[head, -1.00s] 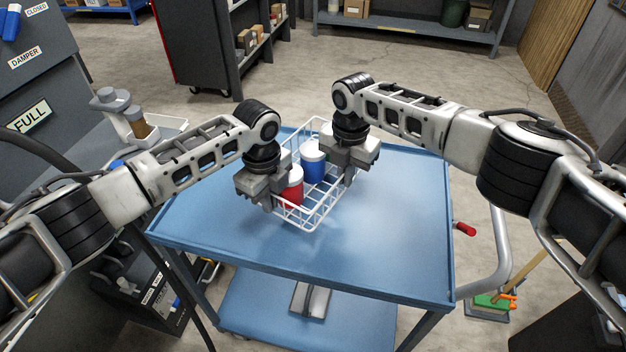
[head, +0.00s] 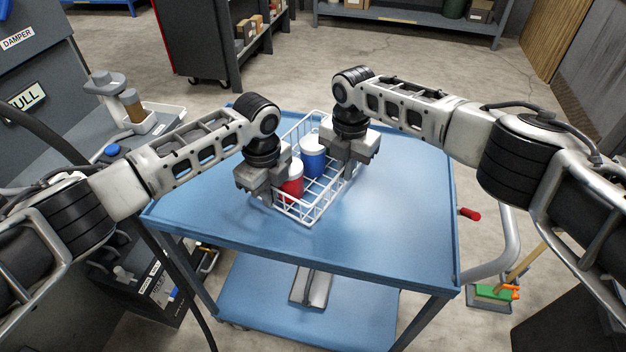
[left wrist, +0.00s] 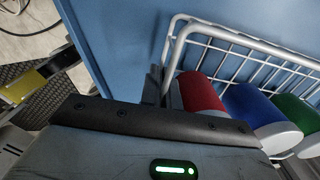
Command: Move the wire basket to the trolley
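The white wire basket (head: 309,209) is over the blue top of the trolley (head: 395,225), level, towards its far left part. I cannot tell for sure whether its base touches the top. It holds a red tub (head: 292,183) and a blue tub (head: 313,158) with pale lids; the left wrist view also shows a green tub (left wrist: 297,112). My left gripper (head: 262,190) is at the basket's left side and my right gripper (head: 349,165) at its right side. Both appear shut on the basket, though their fingertips are largely hidden.
The trolley top is clear in front and to the right of the basket. A grey bench with a brown bottle (head: 133,106) stands at the left. A red-ended handle (head: 470,214) sticks out at the trolley's right. Shelves (head: 410,22) stand far behind.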

